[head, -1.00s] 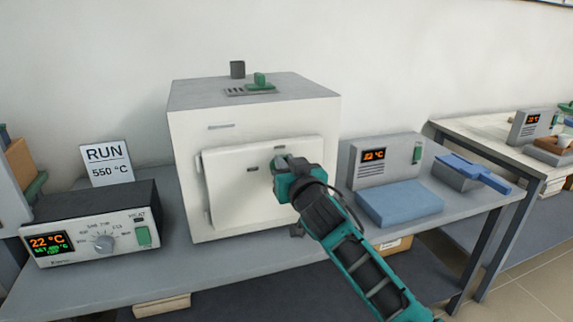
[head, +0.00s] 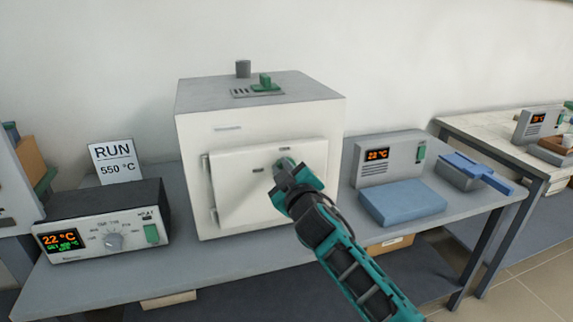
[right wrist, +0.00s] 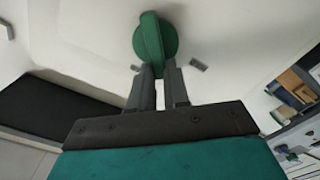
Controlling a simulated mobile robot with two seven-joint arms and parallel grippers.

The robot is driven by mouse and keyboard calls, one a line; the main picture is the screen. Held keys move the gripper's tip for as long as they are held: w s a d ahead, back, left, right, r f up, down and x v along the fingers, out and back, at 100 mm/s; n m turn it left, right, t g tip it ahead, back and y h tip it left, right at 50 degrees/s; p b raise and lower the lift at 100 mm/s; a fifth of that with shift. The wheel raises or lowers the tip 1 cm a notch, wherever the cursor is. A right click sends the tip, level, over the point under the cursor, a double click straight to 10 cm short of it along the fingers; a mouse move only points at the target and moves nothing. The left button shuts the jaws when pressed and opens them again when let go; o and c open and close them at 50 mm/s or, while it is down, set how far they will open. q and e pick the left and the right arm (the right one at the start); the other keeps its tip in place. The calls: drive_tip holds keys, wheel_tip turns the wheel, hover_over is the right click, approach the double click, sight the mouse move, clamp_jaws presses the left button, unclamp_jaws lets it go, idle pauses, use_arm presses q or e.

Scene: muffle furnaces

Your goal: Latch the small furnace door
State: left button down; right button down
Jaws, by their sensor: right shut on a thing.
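The small furnace (head: 258,112) is a white box with a grey top, standing on the bench. Its white front door (head: 232,195) lies against the front; whether it is fully flush I cannot tell. A green latch knob (head: 285,162) sits at the door's upper right, mostly hidden by my right gripper (head: 284,172) in the head view. In the right wrist view the knob (right wrist: 154,38) shows as a round disc with a raised grip bar. My right gripper (right wrist: 156,76) is shut on that bar. Small dark marks sit near the knob. My left gripper is out of view.
A controller (head: 100,222) with dial and display stands left of the furnace, before a RUN 550 °C sign (head: 117,162). To the right are a grey display unit (head: 385,160), a blue block (head: 402,203) and a grey box with a blue-handled piece (head: 475,170). Bench space before the furnace is clear.

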drive_tip(key=n, duration=0.3)
drive_tip(key=f+n, duration=0.1)
drive_tip(key=n, duration=0.2)
drive_tip(key=f+n+p, duration=0.1)
drive_tip(key=n, duration=0.3)
drive_tip(key=shift+s+a, duration=0.15)
drive_tip(key=shift+a, duration=0.25)
drive_tip(key=c, duration=1.1)
unclamp_jaws()
